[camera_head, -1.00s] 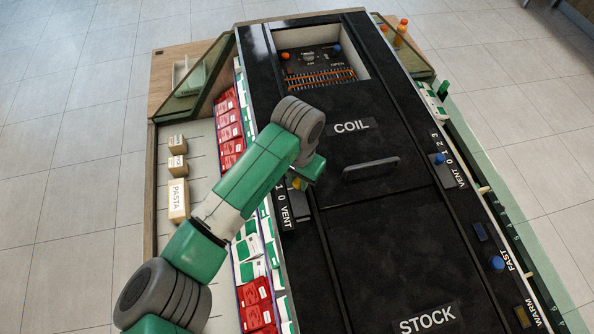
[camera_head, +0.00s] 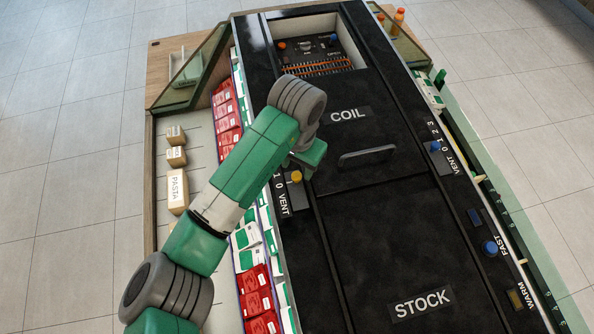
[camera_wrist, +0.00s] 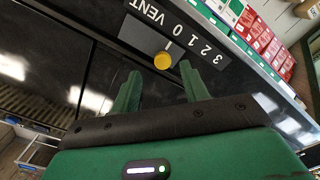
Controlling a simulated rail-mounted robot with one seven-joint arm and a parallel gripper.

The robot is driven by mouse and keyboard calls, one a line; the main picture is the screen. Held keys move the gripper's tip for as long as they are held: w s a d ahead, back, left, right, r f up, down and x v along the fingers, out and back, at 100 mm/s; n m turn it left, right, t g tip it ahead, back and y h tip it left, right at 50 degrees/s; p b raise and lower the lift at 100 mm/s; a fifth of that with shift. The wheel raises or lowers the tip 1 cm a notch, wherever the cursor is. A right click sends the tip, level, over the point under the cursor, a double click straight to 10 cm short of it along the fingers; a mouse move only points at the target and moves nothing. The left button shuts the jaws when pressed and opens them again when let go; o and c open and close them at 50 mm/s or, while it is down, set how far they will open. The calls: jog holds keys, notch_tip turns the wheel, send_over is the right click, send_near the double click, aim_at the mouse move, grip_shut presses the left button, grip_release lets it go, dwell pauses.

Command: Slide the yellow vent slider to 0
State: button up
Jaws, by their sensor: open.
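The yellow vent slider (camera_head: 297,177) is a round knob on the black panel's left side, beside the label strip (camera_head: 284,203) reading VENT with digits. It also shows in the wrist view (camera_wrist: 163,60), lying alongside about the 0 and 1 marks; I cannot tell exactly which. My gripper (camera_wrist: 160,69) is open. Its two green fingers point toward the knob, which appears between and just beyond their tips. No contact is clear. In the head view my gripper's body is just above and right of the knob, with its fingers mostly hidden.
A second vent slider with a blue knob (camera_head: 435,146) is on the panel's right side. A dark handle (camera_head: 367,156) rises from the COIL cover (camera_head: 348,114). Red and white packs (camera_head: 255,290) line the panel's left edge. A glass guard (camera_head: 190,65) stands at upper left.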

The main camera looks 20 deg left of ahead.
aim_at(297, 177)
jog(key=shift+r, duration=1.9)
jog(key=w+d+r+m+t+h+p, duration=0.1)
jog(key=w+d+r+t, duration=0.25)
jog(key=d+r, duration=0.4)
jog(key=w+d+r+t+h, duration=0.1)
jog(key=w+d+r+t, duration=0.1)
jog(key=d+r+t, duration=0.5)
jog(key=w+d+r+m+t+h+p, duration=0.1)
jog(key=w+d+r+t, duration=0.1)
jog(key=d+r, duration=0.5)
jog(key=s+a+r+n+t+y, duration=0.1)
jog(key=s+a+r+t, duration=0.2)
jog(key=s+r+t, duration=0.3)
jog(key=s+a+r+n+t+y+p, duration=0.1)
jog(key=s+r+t, duration=0.5)
jog(key=s+r, duration=0.6)
notch_tip(297, 177, up, 9)
jog(key=shift+s+a+r+n+y+p, duration=0.1)
jog(key=shift+s+a+n+y+p, duration=0.2)
jog(key=shift+a+n+y, duration=0.7)
jog(key=shift+w+a+t+h, duration=0.1)
jog(key=shift+a+t+h, duration=0.1)
jog(key=shift+t+h, duration=0.1)
